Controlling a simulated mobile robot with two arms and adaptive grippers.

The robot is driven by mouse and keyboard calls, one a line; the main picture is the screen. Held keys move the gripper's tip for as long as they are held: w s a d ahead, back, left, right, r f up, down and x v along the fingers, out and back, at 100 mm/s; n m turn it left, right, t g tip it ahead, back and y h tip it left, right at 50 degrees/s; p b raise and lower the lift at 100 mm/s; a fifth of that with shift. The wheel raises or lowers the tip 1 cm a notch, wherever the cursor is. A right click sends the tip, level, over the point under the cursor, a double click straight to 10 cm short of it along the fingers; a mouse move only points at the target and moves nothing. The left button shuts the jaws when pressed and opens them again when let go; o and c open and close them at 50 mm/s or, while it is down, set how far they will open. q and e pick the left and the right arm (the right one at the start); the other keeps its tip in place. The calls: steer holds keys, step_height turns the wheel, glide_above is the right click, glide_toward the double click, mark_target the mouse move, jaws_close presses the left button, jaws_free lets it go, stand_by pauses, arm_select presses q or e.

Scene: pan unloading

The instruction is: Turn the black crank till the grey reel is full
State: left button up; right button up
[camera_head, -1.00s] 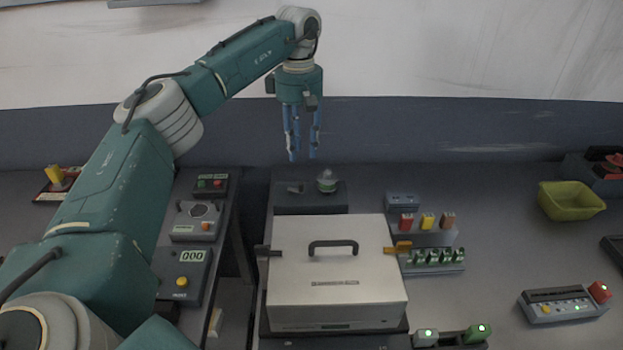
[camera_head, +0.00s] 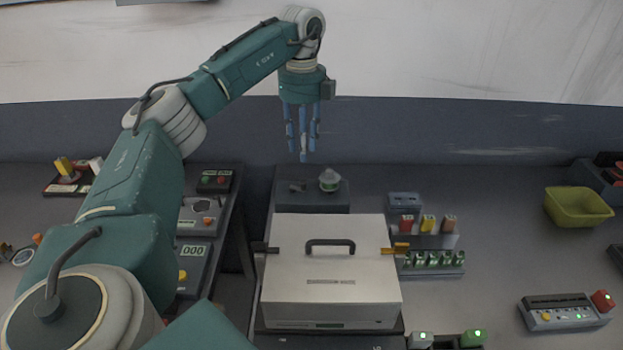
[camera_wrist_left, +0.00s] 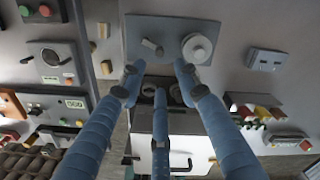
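A grey reel (camera_head: 329,181) with a greenish band stands on a dark base plate (camera_head: 312,203) behind the white box. In the left wrist view it is a round grey disc (camera_wrist_left: 197,47) at the top right of the plate. A small grey peg-like part (camera_head: 297,187) sits left of the reel and also shows in the wrist view (camera_wrist_left: 152,47). I cannot tell whether it is the black crank. How full the reel is cannot be read. My left gripper (camera_head: 303,150) hangs above the plate, its three blue fingers apart and empty. My right gripper is not in view.
A white box with a black handle (camera_head: 331,290) fills the front middle. Coloured blocks (camera_head: 428,223) and a green-lit rack (camera_head: 432,259) stand right of it. Control panels (camera_head: 193,262) stand left. A yellow-green bowl (camera_head: 579,207) is far right. The right table has free room.

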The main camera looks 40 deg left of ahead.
mark_target(303, 182)
arm_select(q)
steer(key=shift+n, duration=0.5)
step_height(303, 182, down, 11)
steer(key=shift+r+p, duration=0.1)
steer(key=shift+p, duration=1)
jaws_close()
